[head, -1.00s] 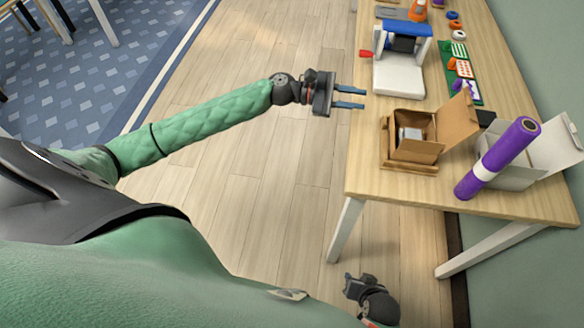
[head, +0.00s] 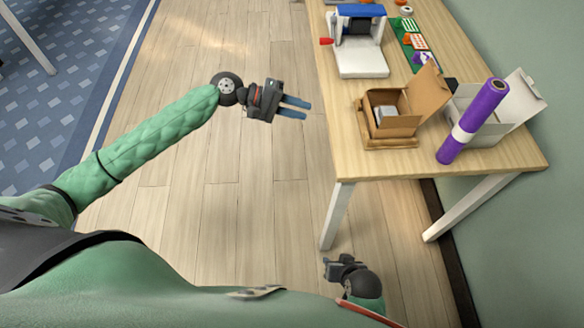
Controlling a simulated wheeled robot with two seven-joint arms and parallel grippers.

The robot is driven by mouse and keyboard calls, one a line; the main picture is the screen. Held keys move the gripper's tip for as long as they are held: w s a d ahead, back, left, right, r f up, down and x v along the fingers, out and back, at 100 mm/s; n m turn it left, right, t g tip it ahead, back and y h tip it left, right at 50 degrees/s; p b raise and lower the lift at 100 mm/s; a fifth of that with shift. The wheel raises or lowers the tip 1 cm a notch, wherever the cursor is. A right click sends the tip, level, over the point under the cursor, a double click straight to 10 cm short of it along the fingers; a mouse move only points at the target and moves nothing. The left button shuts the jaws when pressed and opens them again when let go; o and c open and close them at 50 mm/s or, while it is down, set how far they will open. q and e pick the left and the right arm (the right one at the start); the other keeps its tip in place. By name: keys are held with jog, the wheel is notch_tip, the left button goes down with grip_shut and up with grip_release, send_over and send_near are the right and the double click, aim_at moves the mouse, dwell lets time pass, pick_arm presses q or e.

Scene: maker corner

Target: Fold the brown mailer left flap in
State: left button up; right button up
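The brown mailer (head: 407,130) is an open cardboard box near the table's left edge. Its lid (head: 428,92) stands up, leaning to the right. A small grey-white item (head: 384,114) lies inside it. A brown strip shows along its near side; I cannot clearly tell the left flap apart from the wall. My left gripper (head: 309,110) is open and empty, with two blue fingers apart. It is over the floor, left of the table and the mailer, touching neither. My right gripper (head: 332,268) is low at the bottom, below the table's near edge; its fingers are not clear.
A purple roll (head: 484,108) with a white band leans at a white open box (head: 510,107), right of the mailer. A white and blue device (head: 362,62) with a red knob stands behind. Coloured small parts (head: 412,40) lie farther back. Bare wooden tabletop (head: 350,155) surrounds the mailer's left side.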

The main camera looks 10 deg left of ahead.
pick_arm(q)
jog(key=s+d+f+m+t+y, duration=0.1)
jog(key=s+f+m+t+y, duration=0.3)
jog(key=s+f+m+y, duration=0.5)
jog(key=shift+s+d+f+y, duration=0.4)
jog(key=shift+s+f+y, duration=0.5)
jog(key=shift+f, duration=0.75)
